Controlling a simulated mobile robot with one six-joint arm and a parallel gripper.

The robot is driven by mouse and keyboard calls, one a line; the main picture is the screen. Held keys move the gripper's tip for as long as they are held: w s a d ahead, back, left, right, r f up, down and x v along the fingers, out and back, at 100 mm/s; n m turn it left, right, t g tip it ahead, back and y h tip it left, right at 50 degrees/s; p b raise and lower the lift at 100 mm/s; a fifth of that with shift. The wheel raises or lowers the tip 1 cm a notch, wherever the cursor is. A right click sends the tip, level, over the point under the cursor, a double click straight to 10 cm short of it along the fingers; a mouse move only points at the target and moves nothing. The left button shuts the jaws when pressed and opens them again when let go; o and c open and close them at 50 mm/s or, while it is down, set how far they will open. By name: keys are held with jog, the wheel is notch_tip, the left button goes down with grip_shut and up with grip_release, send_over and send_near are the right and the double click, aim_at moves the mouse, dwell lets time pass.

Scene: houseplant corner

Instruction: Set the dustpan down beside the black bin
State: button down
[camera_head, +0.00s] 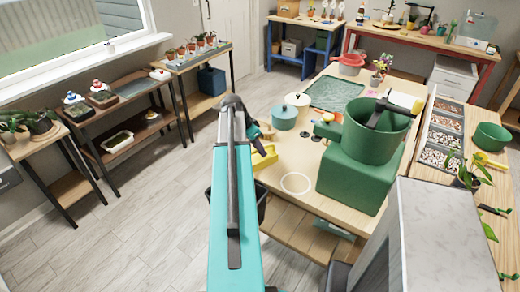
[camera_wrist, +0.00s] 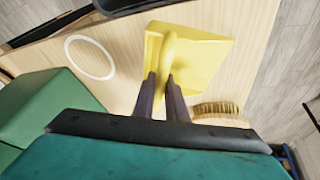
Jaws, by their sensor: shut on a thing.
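The yellow dustpan (camera_head: 264,160) is at the left edge of the wooden table, partly hidden by my arm in the head view. In the wrist view the dustpan (camera_wrist: 205,62) shows its broad pan over the wood, its handle running between my fingers. My gripper (camera_wrist: 161,88) is shut on that handle; I cannot tell whether the pan touches the tabletop. The gripper (camera_head: 255,135) is mostly hidden behind my arm in the head view. A black bin (camera_head: 262,203) seems to stand low beside the table's left end, largely hidden by my arm.
A brush (camera_wrist: 215,110) lies close beside the dustpan. A white ring (camera_head: 296,183) marks bare tabletop to the right. A large green block with a pot (camera_head: 355,170) stands beyond it, and a teal pot (camera_head: 284,117) stands behind. Floor at left (camera_head: 130,220) is clear.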

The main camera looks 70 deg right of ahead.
jog(key=c, duration=1.8)
grip_release()
jog(key=shift+o, duration=0.2)
jog(key=shift+r, duration=0.15)
jog(key=b+v, duration=0.3)
jog(key=v, duration=0.8)
jog(key=shift+r, duration=0.35)
jog(key=shift+w+a, duration=0.15)
jog(key=shift+w, duration=0.1)
